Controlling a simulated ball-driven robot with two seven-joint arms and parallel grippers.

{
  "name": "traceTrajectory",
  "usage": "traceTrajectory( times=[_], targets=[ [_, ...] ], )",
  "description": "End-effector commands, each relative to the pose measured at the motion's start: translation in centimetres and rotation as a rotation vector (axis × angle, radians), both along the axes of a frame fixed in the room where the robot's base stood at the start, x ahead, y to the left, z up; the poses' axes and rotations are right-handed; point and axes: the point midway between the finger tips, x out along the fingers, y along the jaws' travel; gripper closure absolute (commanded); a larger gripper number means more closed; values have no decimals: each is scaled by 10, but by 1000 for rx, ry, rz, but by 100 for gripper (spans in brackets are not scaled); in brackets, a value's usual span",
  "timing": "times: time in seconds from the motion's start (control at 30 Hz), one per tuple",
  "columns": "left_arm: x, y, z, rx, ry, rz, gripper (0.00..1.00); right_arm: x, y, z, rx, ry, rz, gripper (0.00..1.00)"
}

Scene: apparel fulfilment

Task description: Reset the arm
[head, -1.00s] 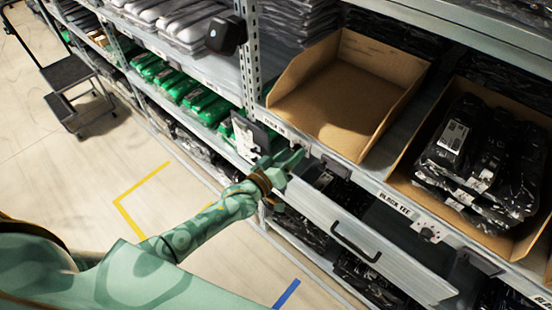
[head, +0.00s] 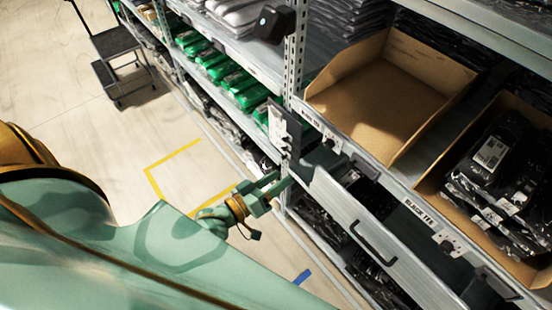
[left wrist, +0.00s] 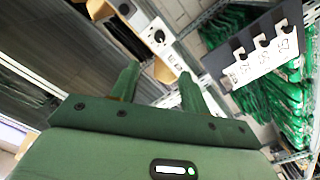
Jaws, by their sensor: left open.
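My left arm reaches in from the left in the head view, and its gripper (head: 277,187) is in front of the shelf rack, near an upright post. The gripper is open and nothing shows between its fingers. In the left wrist view the two green fingers (left wrist: 157,88) stand apart, with shelf parts and a white label plate beyond them. I cannot tell from the head view whether the fingers touch the rack. My right gripper is not in view.
An empty cardboard bin (head: 375,105) and a bin of black packaged garments (head: 500,185) sit on the shelf. A drawer front with a handle (head: 374,243) sticks out below. Green packages (head: 222,70) lie left. A step cart (head: 118,45) stands on open floor.

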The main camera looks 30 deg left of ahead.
Motion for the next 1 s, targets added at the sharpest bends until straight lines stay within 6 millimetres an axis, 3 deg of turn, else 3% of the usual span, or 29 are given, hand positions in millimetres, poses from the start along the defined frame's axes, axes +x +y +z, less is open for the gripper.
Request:
traceTrajectory(
  times=[0.37, 0.47, 0.57, 0.67, 0.7, 0.8, 0.9, 1.0],
  targets=[
    [0, 0, 0, 8, -1, 0, 54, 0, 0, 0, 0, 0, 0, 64],
    [-3, 0, -19, 132, 33, -14, 54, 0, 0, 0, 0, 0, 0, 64],
    [-16, 16, -71, 330, 143, -27, 54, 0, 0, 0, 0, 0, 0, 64],
    [-48, 40, -146, 554, 319, -53, 54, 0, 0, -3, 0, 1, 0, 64],
    [-67, 50, -178, 639, 401, -70, 54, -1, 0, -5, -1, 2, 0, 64],
    [-124, 71, -249, 820, 606, -136, 54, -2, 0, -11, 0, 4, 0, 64],
    [-193, 84, -306, 949, 813, -230, 54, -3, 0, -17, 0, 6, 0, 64],
    [-262, 85, -344, 1019, 991, -329, 54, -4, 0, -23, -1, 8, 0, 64]
  ],
)
